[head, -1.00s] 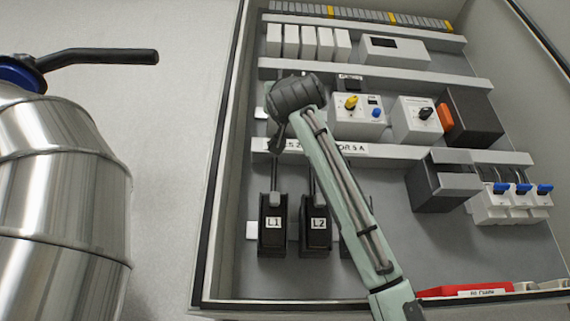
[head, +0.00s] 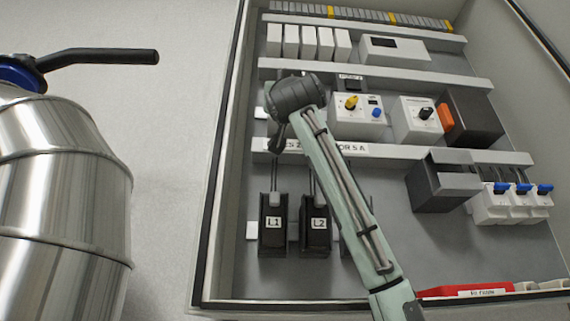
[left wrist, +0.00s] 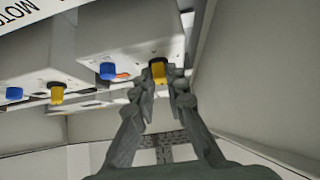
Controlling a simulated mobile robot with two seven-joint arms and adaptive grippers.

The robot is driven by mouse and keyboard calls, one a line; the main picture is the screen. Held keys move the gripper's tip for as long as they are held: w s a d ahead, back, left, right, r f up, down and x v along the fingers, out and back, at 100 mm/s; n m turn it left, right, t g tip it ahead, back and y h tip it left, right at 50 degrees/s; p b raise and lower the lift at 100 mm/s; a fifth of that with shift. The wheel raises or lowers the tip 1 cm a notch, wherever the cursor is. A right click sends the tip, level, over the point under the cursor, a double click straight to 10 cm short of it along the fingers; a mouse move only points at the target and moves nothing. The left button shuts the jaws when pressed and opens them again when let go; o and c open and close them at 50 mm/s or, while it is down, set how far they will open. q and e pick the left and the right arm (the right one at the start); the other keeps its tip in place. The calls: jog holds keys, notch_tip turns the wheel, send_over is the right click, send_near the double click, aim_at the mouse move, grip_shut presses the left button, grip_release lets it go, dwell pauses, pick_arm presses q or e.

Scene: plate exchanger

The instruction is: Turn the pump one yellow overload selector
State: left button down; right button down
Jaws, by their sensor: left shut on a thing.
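The yellow overload selector (left wrist: 157,72) is a small knob on the underside-facing front of a light box in the left wrist view, with a blue knob (left wrist: 107,71) beside it. My left gripper (left wrist: 165,86) has its fingertips shut around the yellow selector. In the head view my left gripper (head: 293,97) shows as a dark shape at the panel, and it hides this selector and its box. A second unit (head: 357,124), just right of it, has its own yellow selector (head: 351,102) and blue button (head: 376,113). My right gripper is in neither view.
The open cabinet holds a box with a black knob (head: 426,113), an orange part (head: 445,117) and blue-handled breakers (head: 502,188). Black L1 (head: 272,232) and L2 (head: 315,232) units sit below. A steel vessel (head: 60,200) stands left; bare wall lies between.

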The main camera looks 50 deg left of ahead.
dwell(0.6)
pick_arm(q)
jog(key=c, duration=1.5)
grip_release()
jog(key=shift+o, duration=0.2)
jog(key=v, duration=1.2)
jog(key=shift+c, duration=0.4)
